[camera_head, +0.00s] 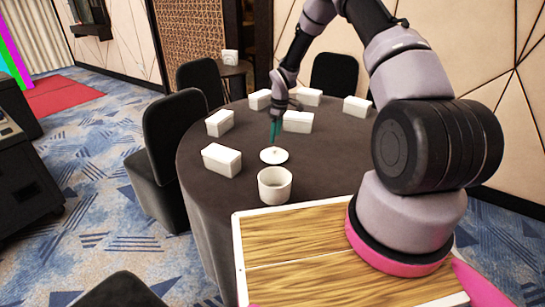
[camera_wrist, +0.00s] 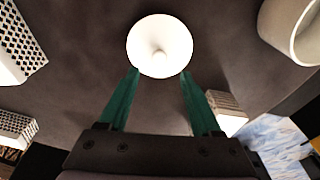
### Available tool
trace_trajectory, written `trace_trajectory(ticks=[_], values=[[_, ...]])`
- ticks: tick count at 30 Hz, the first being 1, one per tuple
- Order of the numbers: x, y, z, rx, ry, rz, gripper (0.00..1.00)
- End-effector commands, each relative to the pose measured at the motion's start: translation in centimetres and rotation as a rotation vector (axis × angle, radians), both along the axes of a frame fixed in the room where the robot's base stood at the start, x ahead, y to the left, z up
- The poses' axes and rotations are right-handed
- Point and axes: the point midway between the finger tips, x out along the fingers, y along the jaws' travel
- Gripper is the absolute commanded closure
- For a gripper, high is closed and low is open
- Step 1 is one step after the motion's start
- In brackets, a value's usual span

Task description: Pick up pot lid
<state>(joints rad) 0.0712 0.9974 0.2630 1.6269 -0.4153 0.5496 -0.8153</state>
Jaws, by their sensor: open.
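The pot lid (camera_head: 274,156) is a small white disc with a knob on top, lying on the dark tablecloth near the middle of the round table (camera_head: 225,193). In the wrist view the lid (camera_wrist: 160,47) is just beyond the fingertips, centred between them. My gripper (camera_head: 273,143) is above the lid in the head view, pointing down. Its green fingers (camera_wrist: 158,76) are spread apart with nothing between them. A white open pot (camera_head: 275,190) stands on the table in front of the lid; it also shows at the upper right of the wrist view (camera_wrist: 292,28).
Several white boxes stand around the lid, including one at the left (camera_head: 222,160) and one behind my gripper (camera_head: 298,122). Black chairs (camera_head: 175,140) surround the table. A wood-topped surface (camera_head: 300,245) is in front.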

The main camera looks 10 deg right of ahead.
Motion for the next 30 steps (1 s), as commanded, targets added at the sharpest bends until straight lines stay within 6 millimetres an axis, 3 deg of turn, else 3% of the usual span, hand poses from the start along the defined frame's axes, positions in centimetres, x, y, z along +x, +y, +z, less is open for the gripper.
trace_trajectory(ticks=[5, 15, 23, 24, 29, 30], values=[[0.1, 0.1, -1.3, 0.000, 0.000, 0.000, 0.34], [0.3, 0.4, -5.8, 0.001, 0.001, 0.000, 0.34], [0.4, 0.4, -6.2, 0.000, 0.000, -0.001, 0.34], [0.4, 0.4, -6.2, 0.000, 0.000, -0.001, 0.38], [0.4, 0.4, -6.2, 0.000, 0.000, -0.001, 1.00], [0.4, 0.4, -6.2, 0.000, 0.000, -0.001, 1.00]])
